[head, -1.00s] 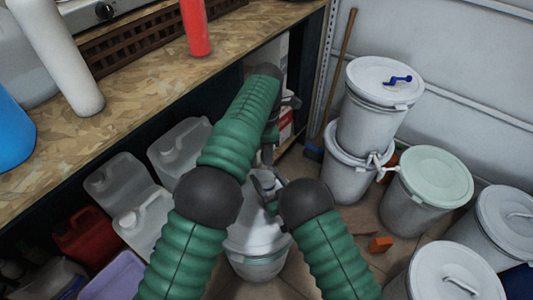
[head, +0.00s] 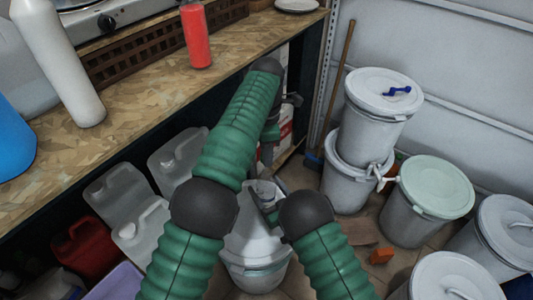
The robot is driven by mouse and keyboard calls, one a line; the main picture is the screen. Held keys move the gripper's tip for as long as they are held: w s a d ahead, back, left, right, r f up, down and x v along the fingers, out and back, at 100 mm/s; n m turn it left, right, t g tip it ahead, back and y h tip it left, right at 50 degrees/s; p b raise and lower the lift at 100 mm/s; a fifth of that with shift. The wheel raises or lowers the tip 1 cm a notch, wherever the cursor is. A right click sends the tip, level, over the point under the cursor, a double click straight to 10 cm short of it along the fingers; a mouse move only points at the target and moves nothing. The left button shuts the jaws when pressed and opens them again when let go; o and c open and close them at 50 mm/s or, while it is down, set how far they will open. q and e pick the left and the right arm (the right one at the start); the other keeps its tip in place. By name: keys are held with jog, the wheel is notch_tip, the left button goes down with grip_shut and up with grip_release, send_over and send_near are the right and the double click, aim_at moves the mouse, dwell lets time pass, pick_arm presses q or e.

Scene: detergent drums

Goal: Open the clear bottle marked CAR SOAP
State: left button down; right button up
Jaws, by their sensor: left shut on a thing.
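My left gripper (head: 268,152) hangs down from its bent green arm, over the floor beside the bench. It is shut on a small pale object (head: 264,188), mostly hidden behind my arms. I cannot tell whether that object is the clear bottle, and no CAR SOAP lettering is readable. My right gripper (head: 271,208) is just below it, close to the pale object and partly hidden by its own dark joint. Its jaw opening cannot be made out. A whitish drum (head: 255,255) stands beneath both grippers.
Several translucent jugs (head: 120,186) and a red can (head: 88,248) stand under the wooden bench (head: 130,110). The bench holds a white bottle (head: 62,65) and a red cylinder (head: 196,38). Stacked drums (head: 375,120) and a green-lidded drum (head: 425,205) crowd the right side.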

jog(key=shift+o, duration=0.8)
